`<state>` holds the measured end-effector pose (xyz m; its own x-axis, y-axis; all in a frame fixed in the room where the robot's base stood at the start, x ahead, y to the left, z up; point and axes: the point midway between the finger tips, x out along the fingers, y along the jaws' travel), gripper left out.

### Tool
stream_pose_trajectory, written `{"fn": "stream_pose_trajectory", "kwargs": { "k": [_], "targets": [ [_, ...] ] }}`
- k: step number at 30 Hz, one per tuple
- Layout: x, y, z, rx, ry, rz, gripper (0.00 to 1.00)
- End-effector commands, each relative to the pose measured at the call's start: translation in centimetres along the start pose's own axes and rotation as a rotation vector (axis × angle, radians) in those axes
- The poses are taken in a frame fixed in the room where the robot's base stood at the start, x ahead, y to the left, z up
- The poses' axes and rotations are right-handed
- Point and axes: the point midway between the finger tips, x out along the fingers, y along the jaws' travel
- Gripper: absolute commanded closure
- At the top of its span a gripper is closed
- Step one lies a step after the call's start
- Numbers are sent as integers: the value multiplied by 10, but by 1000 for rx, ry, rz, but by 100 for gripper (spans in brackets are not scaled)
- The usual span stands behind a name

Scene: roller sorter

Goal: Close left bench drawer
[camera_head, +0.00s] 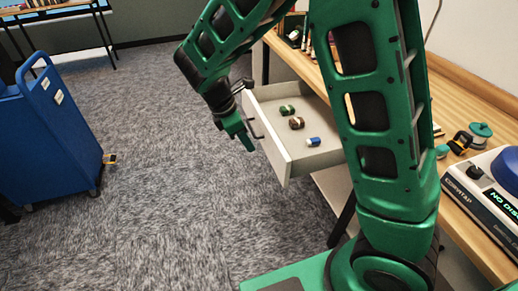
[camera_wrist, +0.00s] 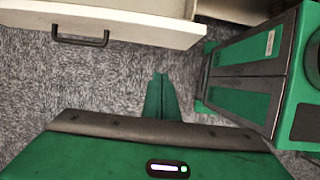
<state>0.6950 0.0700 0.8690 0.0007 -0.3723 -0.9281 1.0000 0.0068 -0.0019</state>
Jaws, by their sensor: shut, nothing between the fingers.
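The left bench drawer (camera_head: 300,162) is pulled open under the bench in the head view. It is white with a dark bar handle (camera_wrist: 80,37) on its front, and several small items lie inside. My gripper (camera_head: 248,143) is shut and empty, pointing down in front of the drawer's front face, close to the handle. In the wrist view the drawer front (camera_wrist: 130,25) runs across the top left. My shut fingers (camera_wrist: 160,97) are below and to the right of the handle, apart from the front in that view.
Carpet before the drawer is clear.

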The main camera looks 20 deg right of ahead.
Motion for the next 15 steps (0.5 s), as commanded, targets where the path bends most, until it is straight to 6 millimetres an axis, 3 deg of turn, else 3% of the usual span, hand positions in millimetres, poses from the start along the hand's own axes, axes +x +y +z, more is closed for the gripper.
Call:
{"fn": "stream_pose_trajectory", "kwargs": {
  "k": [15],
  "targets": [
    [92,-2,2,4,-1,-6,100]
  ]
}}
